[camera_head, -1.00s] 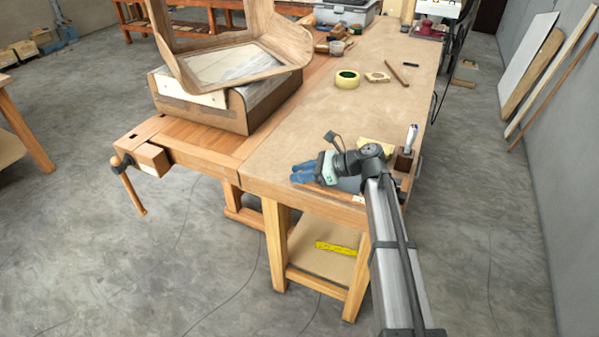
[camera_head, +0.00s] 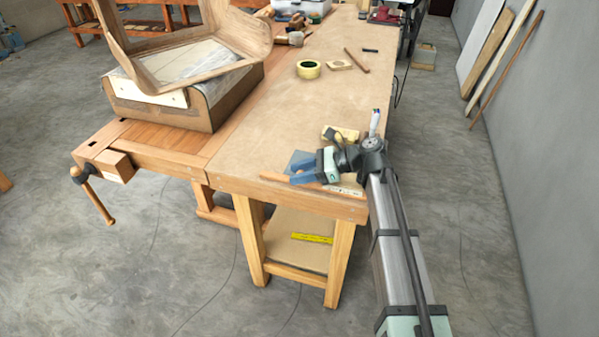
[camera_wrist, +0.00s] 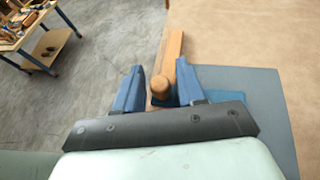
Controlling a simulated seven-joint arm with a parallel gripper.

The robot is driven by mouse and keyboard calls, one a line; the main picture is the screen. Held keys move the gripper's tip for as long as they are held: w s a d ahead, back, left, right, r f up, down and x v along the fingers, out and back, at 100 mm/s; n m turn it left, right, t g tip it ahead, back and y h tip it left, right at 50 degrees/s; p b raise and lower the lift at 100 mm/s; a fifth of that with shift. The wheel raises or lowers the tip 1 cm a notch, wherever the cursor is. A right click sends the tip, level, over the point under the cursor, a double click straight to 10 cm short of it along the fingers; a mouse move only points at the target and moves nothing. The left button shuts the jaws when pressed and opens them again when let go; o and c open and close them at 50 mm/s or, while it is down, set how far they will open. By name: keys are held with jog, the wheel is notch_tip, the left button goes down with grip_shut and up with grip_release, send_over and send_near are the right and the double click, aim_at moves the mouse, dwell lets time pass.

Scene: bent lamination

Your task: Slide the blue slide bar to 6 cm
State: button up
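In the wrist view my gripper (camera_wrist: 158,72) has its two blue fingers apart, one on each side of a round wooden knob (camera_wrist: 161,88). A small gap shows between the knob and the left finger; the right finger is close to it, and contact cannot be told. A wooden strip (camera_wrist: 172,52) runs away beyond the knob. A blue piece (camera_wrist: 235,84), possibly the slide bar, lies behind the right finger on a grey-blue plate (camera_wrist: 266,90). In the head view my gripper (camera_head: 300,172) is at the table's front edge, by a pale scale strip (camera_head: 345,190).
The brown worktop (camera_head: 290,125) is mostly clear. A yellow block (camera_head: 342,133) and an upright white marker (camera_head: 374,122) stand just beyond my wrist. A wooden frame on a box (camera_head: 170,110) stands at left.

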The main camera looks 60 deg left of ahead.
jog(key=shift+o, duration=0.6)
notch_tip(320, 180, up, 10)
dwell(0.5)
